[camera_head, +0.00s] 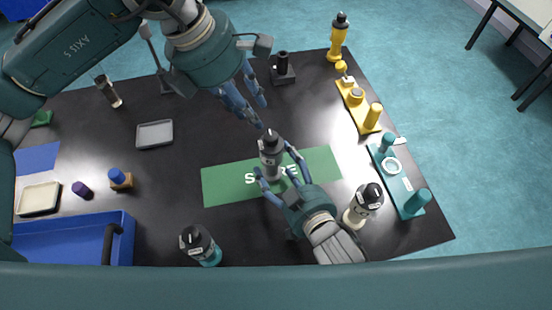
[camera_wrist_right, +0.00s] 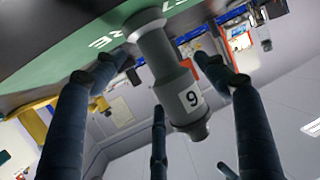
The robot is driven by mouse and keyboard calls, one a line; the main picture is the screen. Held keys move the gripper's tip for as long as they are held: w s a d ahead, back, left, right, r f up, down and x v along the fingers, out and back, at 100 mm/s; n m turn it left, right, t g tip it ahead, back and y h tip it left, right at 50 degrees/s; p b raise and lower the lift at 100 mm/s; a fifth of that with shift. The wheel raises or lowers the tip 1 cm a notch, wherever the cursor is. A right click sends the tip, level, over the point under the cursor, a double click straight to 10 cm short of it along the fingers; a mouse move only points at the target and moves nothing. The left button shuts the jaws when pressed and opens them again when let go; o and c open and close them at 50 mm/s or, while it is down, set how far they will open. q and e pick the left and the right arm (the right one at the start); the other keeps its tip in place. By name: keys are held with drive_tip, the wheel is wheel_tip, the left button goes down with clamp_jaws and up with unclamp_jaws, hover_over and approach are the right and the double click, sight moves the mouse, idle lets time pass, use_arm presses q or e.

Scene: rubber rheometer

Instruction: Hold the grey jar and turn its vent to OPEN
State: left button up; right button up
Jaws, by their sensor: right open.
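The grey jar (camera_head: 271,158) stands upright on the green mat (camera_head: 222,184) marked with white letters, and its top is dark. In the right wrist view the jar (camera_wrist_right: 165,62) carries a white label with a 9. My right gripper (camera_head: 273,163) is open, with its fingers on both sides of the jar; I cannot tell if any finger touches it. My left gripper (camera_head: 256,110) is above and behind the jar, its fingers pointing down towards it, apart from the jar and apparently empty. The vent's setting is too small to read.
A teal-based jar (camera_head: 200,246) and a cream jar (camera_head: 363,205) stand near the front edge. A teal fixture (camera_head: 398,182) and a yellow fixture (camera_head: 358,105) are at the right. A blue bin (camera_head: 70,238) and grey tray (camera_head: 154,134) are at the left.

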drive_tip(key=shift+x, duration=1.45)
drive_tip(key=c, duration=1.4)
